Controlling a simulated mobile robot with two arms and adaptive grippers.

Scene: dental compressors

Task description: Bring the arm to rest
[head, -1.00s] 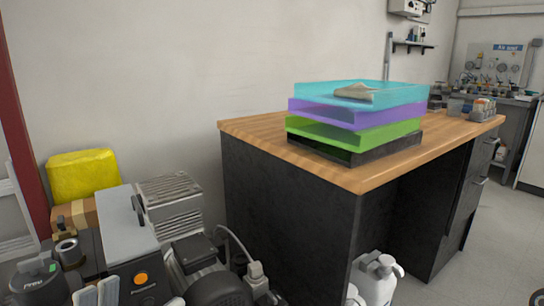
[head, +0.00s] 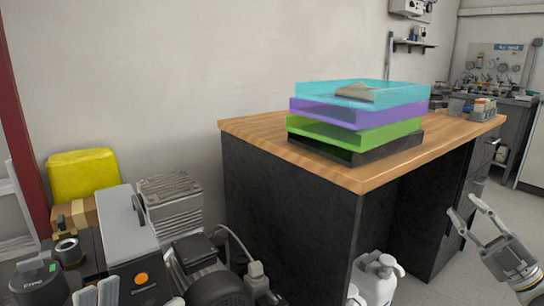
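My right gripper (head: 463,204) is at the lower right in the head view, in front of the desk's right side and over the floor. Its two fingers are spread apart with nothing between them, so it is open and empty. Two pale grey fingertips that look like my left gripper (head: 97,291) show at the bottom left edge, in front of the compressors. Most of that gripper is cut off by the frame, and I cannot tell whether it is open.
A desk (head: 340,176) with a wooden top carries a stack of coloured trays (head: 355,113); a grey item lies in the top tray. Compressors (head: 175,225) and a yellow block (head: 84,175) stand left. Floor at right is clear.

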